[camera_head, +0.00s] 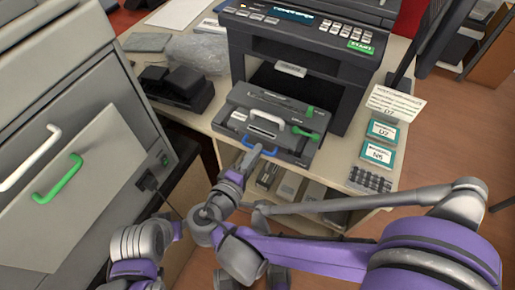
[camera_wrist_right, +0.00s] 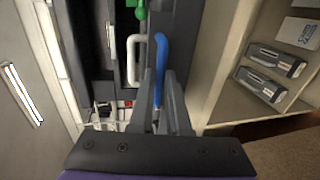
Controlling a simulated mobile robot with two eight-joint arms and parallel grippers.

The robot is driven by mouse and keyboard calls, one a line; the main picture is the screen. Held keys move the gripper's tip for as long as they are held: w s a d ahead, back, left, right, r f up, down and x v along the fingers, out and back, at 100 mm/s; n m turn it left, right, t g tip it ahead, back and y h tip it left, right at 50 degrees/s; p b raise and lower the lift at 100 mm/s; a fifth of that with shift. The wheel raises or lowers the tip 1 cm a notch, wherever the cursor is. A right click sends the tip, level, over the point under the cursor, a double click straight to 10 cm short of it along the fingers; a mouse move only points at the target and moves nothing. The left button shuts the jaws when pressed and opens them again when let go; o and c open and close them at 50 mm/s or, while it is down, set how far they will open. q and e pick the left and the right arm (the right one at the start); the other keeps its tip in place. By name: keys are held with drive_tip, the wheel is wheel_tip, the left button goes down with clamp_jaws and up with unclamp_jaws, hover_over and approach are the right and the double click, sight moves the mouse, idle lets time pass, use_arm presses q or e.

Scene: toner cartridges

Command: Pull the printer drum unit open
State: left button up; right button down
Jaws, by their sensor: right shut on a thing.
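The printer (camera_head: 300,45) is a dark grey machine on a light desk. Its drum unit (camera_head: 290,143) sticks out of the front, with a blue handle (camera_head: 263,148) on its front edge. A white handle (camera_head: 267,117) and a green lever (camera_head: 306,132) are on its top. My right gripper (camera_head: 251,156) is at the blue handle. In the right wrist view, its two fingers (camera_wrist_right: 161,105) are shut on the near part of the blue handle (camera_wrist_right: 160,55). The white handle (camera_wrist_right: 131,62) lies beside it. My left gripper is not visible; only parts of my left arm show at the bottom left.
A grey cabinet (camera_head: 75,105) with white and green handles stands at the left. A black device (camera_head: 178,87) is on the desk left of the printer. Labelled boxes (camera_head: 381,132) and a black rack (camera_head: 370,179) are at the right. Cartridges (camera_wrist_right: 268,83) lie on a shelf below.

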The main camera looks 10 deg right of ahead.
drive_tip(key=c, duration=0.9)
unclamp_jaws()
drive_tip(key=p+v, duration=0.1)
drive_tip(key=v, duration=0.9)
drive_tip(key=shift+s+a+r, duration=0.15)
drive_tip(key=shift+s+a, duration=0.05)
drive_tip(key=shift+s, duration=0.1)
